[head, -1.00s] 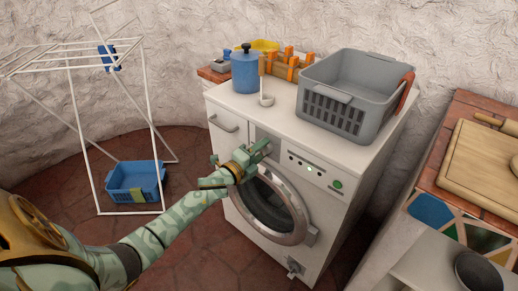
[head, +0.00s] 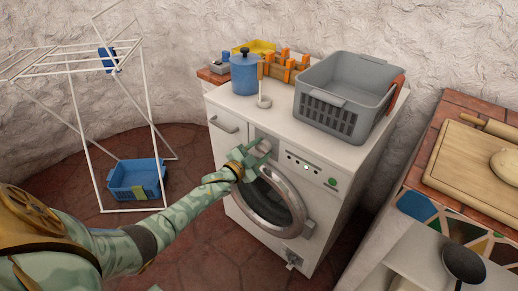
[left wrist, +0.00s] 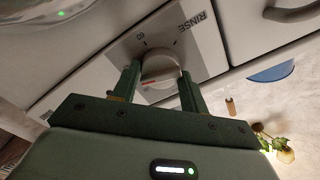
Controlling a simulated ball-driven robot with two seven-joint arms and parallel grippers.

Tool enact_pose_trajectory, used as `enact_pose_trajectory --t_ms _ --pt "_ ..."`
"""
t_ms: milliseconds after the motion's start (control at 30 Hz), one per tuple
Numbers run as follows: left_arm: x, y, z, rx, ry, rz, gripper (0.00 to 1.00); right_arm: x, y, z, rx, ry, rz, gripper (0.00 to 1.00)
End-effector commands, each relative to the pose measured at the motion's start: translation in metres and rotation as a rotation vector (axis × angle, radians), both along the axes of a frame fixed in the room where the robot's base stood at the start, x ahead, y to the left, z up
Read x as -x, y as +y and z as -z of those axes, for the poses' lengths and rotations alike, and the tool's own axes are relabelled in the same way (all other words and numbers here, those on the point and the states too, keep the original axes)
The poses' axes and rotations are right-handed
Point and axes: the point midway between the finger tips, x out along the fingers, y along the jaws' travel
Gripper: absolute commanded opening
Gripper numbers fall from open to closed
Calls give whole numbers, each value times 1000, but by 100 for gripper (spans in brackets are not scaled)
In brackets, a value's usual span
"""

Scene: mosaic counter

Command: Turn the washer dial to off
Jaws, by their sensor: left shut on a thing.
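The white washer (head: 330,225) stands against the wall, its round door (head: 268,205) closed. My left gripper (head: 260,152) reaches the upper front of the washer and covers the dial in the head view. In the left wrist view, the grey dial (left wrist: 157,62) sits between the fingers of my left gripper (left wrist: 160,76), which is shut on it. The word RINSE and a smaller mark show on the plate around the dial. A reddish line shows on the knob; an off mark is not readable.
A white drying rack (head: 82,150) and a blue basket (head: 122,182) are at left. A counter with a cutting board (head: 455,165) is at right.

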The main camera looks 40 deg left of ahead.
Motion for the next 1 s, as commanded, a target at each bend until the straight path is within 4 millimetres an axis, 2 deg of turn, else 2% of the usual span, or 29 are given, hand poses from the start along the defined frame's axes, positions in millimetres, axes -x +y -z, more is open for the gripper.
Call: enact_pose_trajectory --t_ms 400,1000 --pt "1 1 0 392 35 -1 21 -5 3 -13 -4 -12 0 0" --pt "1 2 1 959 81 -2 21 -8 3 -21 -3 -20 1 0"
